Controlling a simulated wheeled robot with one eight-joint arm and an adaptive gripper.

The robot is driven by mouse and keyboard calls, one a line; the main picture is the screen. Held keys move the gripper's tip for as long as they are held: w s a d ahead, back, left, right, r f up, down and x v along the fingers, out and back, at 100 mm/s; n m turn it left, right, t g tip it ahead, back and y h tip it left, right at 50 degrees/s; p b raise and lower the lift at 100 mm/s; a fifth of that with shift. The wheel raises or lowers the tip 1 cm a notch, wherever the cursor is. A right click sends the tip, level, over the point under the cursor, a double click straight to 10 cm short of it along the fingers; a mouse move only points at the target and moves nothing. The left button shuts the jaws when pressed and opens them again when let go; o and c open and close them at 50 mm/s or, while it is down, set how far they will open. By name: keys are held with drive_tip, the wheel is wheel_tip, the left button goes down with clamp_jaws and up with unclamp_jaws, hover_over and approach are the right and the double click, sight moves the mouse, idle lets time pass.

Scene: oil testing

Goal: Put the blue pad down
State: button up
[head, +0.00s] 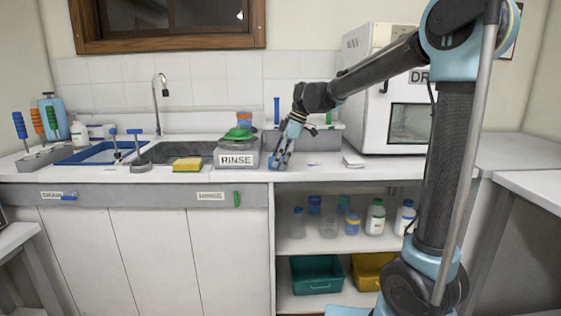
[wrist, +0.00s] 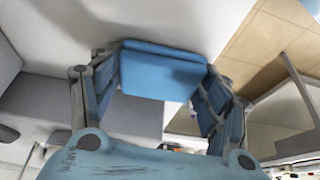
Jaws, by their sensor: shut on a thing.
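My gripper (head: 280,157) is low over the white counter, just right of the grey container labelled RINSE. In the wrist view my gripper (wrist: 163,72) has a finger on each side of the blue pad (wrist: 160,82), shut on its two ends. The pad is a flat blue block with a bevelled front face. In the head view the fingers largely hide it. I cannot tell whether its underside touches the counter.
The RINSE container (head: 238,158) with a green item on top stands close left. A yellow sponge (head: 187,164) lies farther left by the sink (head: 180,152). A white drying oven (head: 385,95) stands right, with a small white stack (head: 353,161) before it. Bottles stand on the shelf below.

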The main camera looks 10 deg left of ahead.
drive_tip(key=shift+f, duration=0.25)
drive_tip(key=o, duration=1.3)
drive_tip(key=v, duration=1.2)
drive_tip(key=s+d+f+m+t, duration=0.1)
drive_tip(key=s+d+f+m, duration=0.1)
drive_tip(key=d, duration=0.4)
drive_tip(key=s+d+f+m, duration=0.2)
drive_tip(key=d+m, duration=0.1)
drive_tip(key=d, duration=0.2)
drive_tip(key=s+d+f+m+h, duration=0.1)
drive_tip(key=s+d+f+m, duration=0.4)
drive_tip(key=s+d+f, duration=0.2)
drive_tip(key=s+d+f+m+t+h, duration=0.1)
drive_tip(key=s+d+f+m+h, duration=0.1)
drive_tip(key=s+d+f+m, duration=0.3)
drive_tip(key=s+d+f+m+t+h, duration=0.1)
drive_tip(key=s+d+f+m, duration=0.4)
drive_tip(key=s+d+f, duration=0.3)
drive_tip(key=shift+s+d+f+m, duration=0.2)
drive_tip(key=shift+d+f, duration=0.7)
drive_tip(key=shift+d, duration=0.3)
drive_tip(key=shift+s+d+f+m, duration=0.1)
drive_tip(key=shift+s+d+f, duration=0.05)
drive_tip(key=shift+d+f, duration=0.95)
